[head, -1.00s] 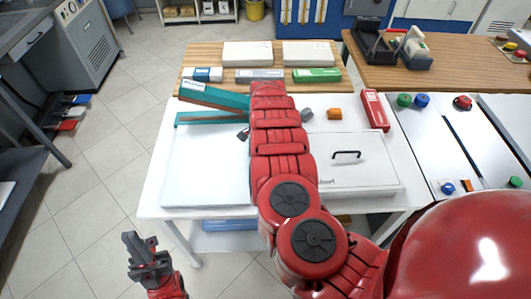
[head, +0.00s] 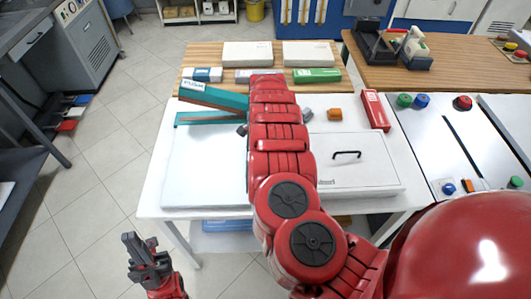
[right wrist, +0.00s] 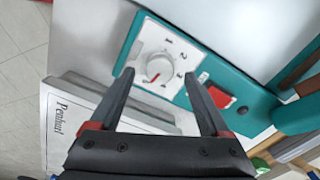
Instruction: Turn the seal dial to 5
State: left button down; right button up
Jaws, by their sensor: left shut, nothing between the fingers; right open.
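The seal dial (right wrist: 157,67) is a round white knob with a red pointer on a white plate, with printed numbers around it; the pointer aims toward the lower left of the picture. It sits on the end of the teal sealer (right wrist: 190,45), whose teal arm is raised in the head view (head: 212,97). My right gripper (right wrist: 159,73) is open, its fingertips on either side of the dial; whether they touch it I cannot tell. My left gripper (head: 130,241) is shut and empty, low at the left, away from the table.
A red rocker switch (right wrist: 220,97) is beside the dial. A box marked "Penhurl" (right wrist: 68,120) lies below.

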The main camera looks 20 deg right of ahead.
notch_tip(320, 180, up, 15)
jog(key=b, duration=0.3)
jog(key=shift+r, duration=0.2)
